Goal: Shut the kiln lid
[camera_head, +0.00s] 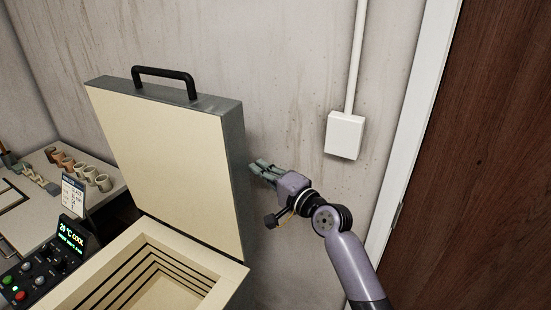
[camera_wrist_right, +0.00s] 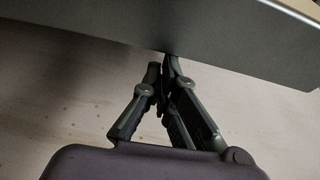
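The kiln lid (camera_head: 173,160) stands raised, tilted slightly back, with its cream inner face toward me and a black handle (camera_head: 164,74) on its top edge. The kiln body (camera_head: 232,284) below is open, showing grooved inner walls. My right gripper (camera_head: 261,169) is just beyond the lid's right edge, at about mid-height, near the wall. In the right wrist view its fingers (camera_wrist_right: 163,66) come together, empty, with the tips close under the lid's grey edge (camera_wrist_right: 215,42); I cannot tell if they touch it. My left gripper is not in view.
A control box (camera_head: 45,265) with a lit display stands left of the kiln. A bench at the left holds several small cups (camera_head: 89,174) and a label card (camera_head: 73,194). A white wall box (camera_head: 344,135) and a brown door (camera_head: 480,170) are to the right.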

